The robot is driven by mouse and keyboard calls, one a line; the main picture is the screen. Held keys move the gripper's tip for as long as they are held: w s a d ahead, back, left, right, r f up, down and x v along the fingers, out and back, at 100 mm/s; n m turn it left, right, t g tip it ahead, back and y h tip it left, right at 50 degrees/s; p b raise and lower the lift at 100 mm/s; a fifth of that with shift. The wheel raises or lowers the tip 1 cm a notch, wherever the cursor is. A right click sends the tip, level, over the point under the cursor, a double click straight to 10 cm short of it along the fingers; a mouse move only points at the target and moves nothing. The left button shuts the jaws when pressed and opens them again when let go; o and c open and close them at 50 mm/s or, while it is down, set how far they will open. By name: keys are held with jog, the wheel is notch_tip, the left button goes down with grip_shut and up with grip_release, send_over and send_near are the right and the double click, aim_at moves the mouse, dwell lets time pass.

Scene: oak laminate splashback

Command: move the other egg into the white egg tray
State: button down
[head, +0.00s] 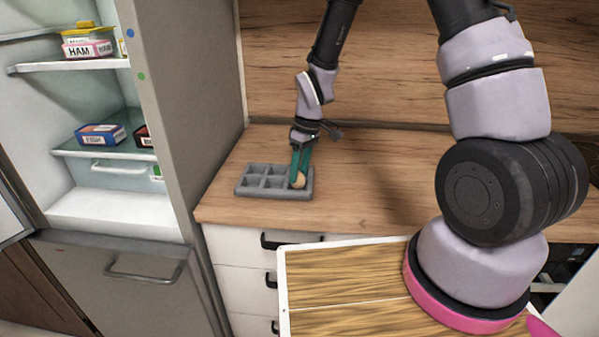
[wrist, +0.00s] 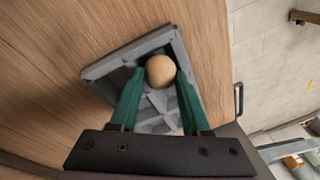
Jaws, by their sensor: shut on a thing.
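A grey egg tray (head: 262,193) with several square compartments lies on the wooden counter; I see no white tray. It also shows in the wrist view (wrist: 115,66). My gripper (head: 299,176) points down at the tray's right end. Its green fingers are shut on a light brown egg (head: 299,182). In the wrist view the egg (wrist: 160,70) sits between the fingertips, over or in an end compartment. I cannot tell whether it touches the tray. A small tan patch shows low between the fingers in the wrist view; I cannot tell what it is.
An open fridge (head: 100,150) on the left holds a ham pack (head: 88,49) and a fish box (head: 101,134). Its tall side panel (head: 190,100) stands left of the counter (head: 375,175). The counter right of the tray is clear. The wooden splashback (head: 390,70) rises behind.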

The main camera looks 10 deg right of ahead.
jog(key=shift+f, duration=0.25)
jog(key=shift+f, duration=0.15)
jog(key=shift+c, duration=1.8)
grip_release()
jog(key=d+r+m+t, duration=0.1)
jog(key=d+r, duration=0.2)
jog(key=r, duration=0.7)
jog(key=d+r+m+t, duration=0.1)
jog(key=d+r+m, duration=0.15)
jog(key=r, duration=0.65)
jog(key=s+d+r+m+t, duration=0.5)
jog(key=s+d+r+m, duration=0.5)
jog(key=s+r, duration=0.5)
notch_tip(320, 180, up, 2)
jog(key=shift+d+r+t, duration=0.25)
jog(key=shift+d+t, duration=0.15)
jog(key=shift+d, duration=0.75)
